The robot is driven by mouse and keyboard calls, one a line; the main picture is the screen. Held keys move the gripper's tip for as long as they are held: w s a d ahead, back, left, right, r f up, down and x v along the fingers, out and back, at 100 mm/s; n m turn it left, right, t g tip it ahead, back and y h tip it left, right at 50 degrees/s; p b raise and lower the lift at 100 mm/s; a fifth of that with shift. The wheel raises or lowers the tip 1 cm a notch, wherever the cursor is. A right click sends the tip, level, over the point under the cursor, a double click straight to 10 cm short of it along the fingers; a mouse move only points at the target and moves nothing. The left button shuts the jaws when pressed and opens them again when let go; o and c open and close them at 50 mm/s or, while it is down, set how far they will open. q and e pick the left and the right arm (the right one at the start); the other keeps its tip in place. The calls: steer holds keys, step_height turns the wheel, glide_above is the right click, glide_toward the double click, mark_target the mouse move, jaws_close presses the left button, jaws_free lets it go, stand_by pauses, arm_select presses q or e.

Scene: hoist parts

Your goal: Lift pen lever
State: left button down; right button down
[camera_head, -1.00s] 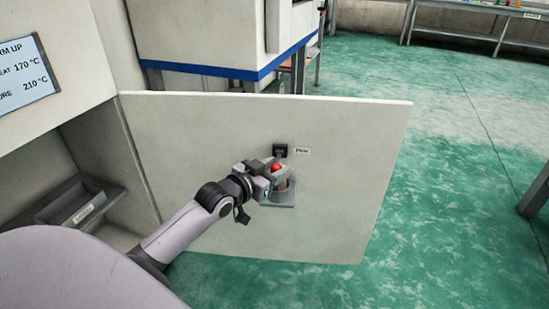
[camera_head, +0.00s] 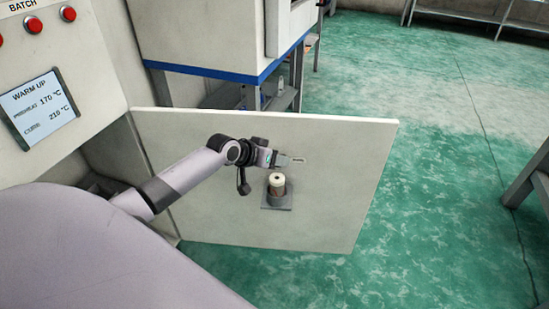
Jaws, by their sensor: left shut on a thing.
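My left gripper (camera_head: 280,159) is in front of the white panel (camera_head: 340,190), at the small label (camera_head: 298,161). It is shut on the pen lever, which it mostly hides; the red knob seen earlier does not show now. Just below the gripper, apart from it, a pale cylinder with a hole in its top (camera_head: 277,181) stands on a grey bracket (camera_head: 276,205) on the panel. My right gripper is not in view.
A machine with a "WARM UP" screen (camera_head: 40,108) and red buttons (camera_head: 34,25) stands at the left. A white cabinet with a blue edge (camera_head: 210,40) is behind the panel. Open green floor (camera_head: 450,170) lies to the right, with a grey table (camera_head: 525,180) at the edge.

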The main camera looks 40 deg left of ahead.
arm_select(q)
steer(key=w+r+g, duration=0.1)
steer(key=w+a+n+g+h, duration=0.1)
steer(key=shift+w+r+g+p, duration=0.2)
steer(key=shift+r+g+p, duration=0.1)
steer(key=shift+r+p, duration=0.1)
steer(key=shift+w+a+r, duration=0.15)
steer(key=shift+w+a, duration=0.05)
steer(key=shift+w, duration=0.2)
steer(key=shift+w+a+r, duration=0.1)
steer(key=shift+w+a, duration=0.05)
steer(key=shift+w, duration=0.25)
steer(key=shift+a+r, duration=0.1)
steer(key=shift+r, duration=0.1)
steer(key=c, duration=0.6)
jaws_free()
steer(key=shift+s, duration=0.1)
steer(key=shift+c, duration=0.2)
steer(key=shift+f, duration=0.15)
steer(key=shift+s, duration=0.1)
steer(key=p+v, duration=0.1)
steer(key=v, duration=0.6)
